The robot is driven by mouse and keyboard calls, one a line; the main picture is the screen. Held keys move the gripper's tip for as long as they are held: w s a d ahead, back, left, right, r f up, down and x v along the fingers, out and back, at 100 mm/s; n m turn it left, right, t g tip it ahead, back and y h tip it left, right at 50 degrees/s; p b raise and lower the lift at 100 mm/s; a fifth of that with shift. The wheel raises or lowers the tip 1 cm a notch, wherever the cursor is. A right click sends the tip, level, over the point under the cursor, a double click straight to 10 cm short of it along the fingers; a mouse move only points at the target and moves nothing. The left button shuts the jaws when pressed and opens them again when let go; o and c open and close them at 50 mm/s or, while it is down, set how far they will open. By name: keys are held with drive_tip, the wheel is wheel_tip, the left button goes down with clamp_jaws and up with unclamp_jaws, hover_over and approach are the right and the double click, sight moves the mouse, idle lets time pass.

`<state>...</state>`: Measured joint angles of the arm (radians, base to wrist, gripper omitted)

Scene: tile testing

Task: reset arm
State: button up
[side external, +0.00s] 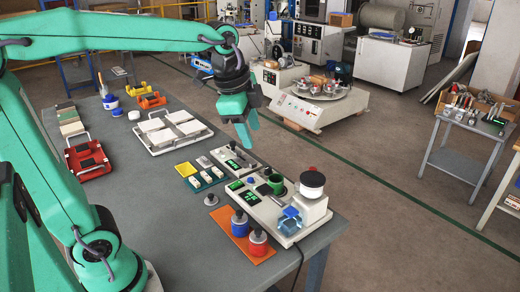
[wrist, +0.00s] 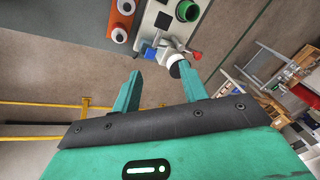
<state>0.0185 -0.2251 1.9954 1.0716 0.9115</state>
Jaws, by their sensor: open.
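My gripper (side external: 247,125) hangs pointing down above the back right part of the grey table (side external: 140,220), clear of everything on it. In the wrist view my gripper (wrist: 161,90) shows its two green fingers spread apart with nothing between them. Below it in the side view stands a light grey test instrument (side external: 285,226) with a green cup (side external: 275,183), a white cylinder with a dark top (side external: 312,183) and a blue part (side external: 289,221).
An orange mat (side external: 228,242) holds a blue jar (side external: 239,224) and a red jar (side external: 258,243). A white tray with tiles (side external: 155,149), a red case (side external: 88,158) and a yellow square (side external: 186,169) also lie on the table. The table's front left is bare.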

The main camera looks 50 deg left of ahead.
drive_tip(key=s+f+n+t, duration=0.2)
drive_tip(key=s+f+n, duration=0.2)
drive_tip(key=s+n, duration=0.6)
drive_tip(key=shift+s+a+f+n, duration=0.3)
drive_tip(key=shift+s+f, duration=0.1)
drive_tip(key=shift+s, duration=0.95)
